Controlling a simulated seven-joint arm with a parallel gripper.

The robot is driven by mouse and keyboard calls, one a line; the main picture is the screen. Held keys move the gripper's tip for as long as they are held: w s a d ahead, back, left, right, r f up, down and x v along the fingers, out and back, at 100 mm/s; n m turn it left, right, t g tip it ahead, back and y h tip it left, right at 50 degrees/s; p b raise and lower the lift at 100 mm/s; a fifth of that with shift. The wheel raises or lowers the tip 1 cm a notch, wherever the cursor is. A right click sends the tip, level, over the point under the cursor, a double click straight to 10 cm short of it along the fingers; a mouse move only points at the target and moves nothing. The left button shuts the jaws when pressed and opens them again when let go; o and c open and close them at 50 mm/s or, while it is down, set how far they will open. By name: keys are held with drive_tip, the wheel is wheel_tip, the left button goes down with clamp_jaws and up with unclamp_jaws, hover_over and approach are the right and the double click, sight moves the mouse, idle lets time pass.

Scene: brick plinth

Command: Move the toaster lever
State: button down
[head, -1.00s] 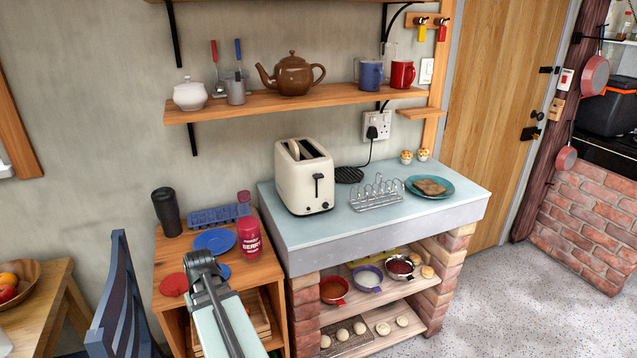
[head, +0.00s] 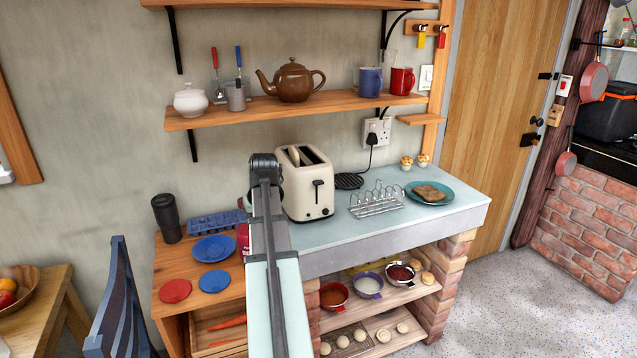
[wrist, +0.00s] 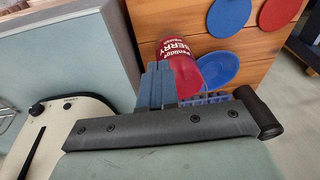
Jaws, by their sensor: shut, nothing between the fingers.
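The cream toaster (head: 300,196) stands on the pale worktop, with a tan slice showing in its top. Its black lever (head: 318,183) is on the front face, near the top of a dark vertical slot. In the wrist view the toaster (wrist: 92,112) is at the lower left, partly covered by a dark bar of my arm; I cannot make out the lever there. My gripper (wrist: 158,82) shows as blue-grey fingers, shut and empty, beside the worktop's edge. In the head view my arm stands left of the toaster and hides the gripper.
A red berry jar (wrist: 182,72) stands below and beyond my fingers, near blue plates (head: 213,248). A wire toast rack (head: 377,201) and a teal plate with toast (head: 429,200) stand right of the toaster. A wooden shelf (head: 300,107) hangs above.

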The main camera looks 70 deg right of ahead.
drive_tip(key=s+d+r, duration=0.5)
drive_tip(key=d+r, duration=0.4)
drive_tip(key=h, duration=0.1)
approach(319, 182)
drive_tip(key=shift+s+a+r+m, duration=0.1)
drive_tip(key=shift+a+r+m, duration=0.1)
drive_tip(key=shift+r+m, duration=0.1)
drive_tip(key=shift+f, duration=0.15)
drive_tip(key=shift+x, duration=3.4)
drive_tip(key=shift+d, duration=0.1)
